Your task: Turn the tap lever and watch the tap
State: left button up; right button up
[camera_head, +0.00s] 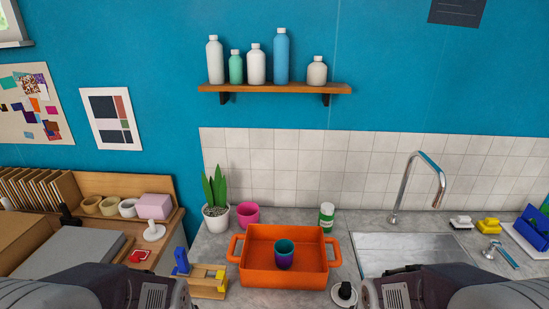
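The tap (415,182) is a tall chrome gooseneck behind the sink, with its spout bent down to the right over the basin. No water stream is visible from it. The tap lever (502,254) appears to be the small chrome piece with a blue-tinted handle on the counter right of the sink; the handle slants down to the right. My left and right arms show only as dark links at the bottom edge, and the fingers of both grippers are out of view. The right arm is below the sink, apart from the lever.
An orange tray (254,273) holding a teal-purple cup (284,257) stands left of the sink (400,247). A black-and-white object (344,293) is near the right arm. Yellow (488,226) and white (460,222) items lie behind the lever. A blue rack (530,232) is at the right edge.

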aim_at(495, 245)
jog(key=z, duration=1.85)
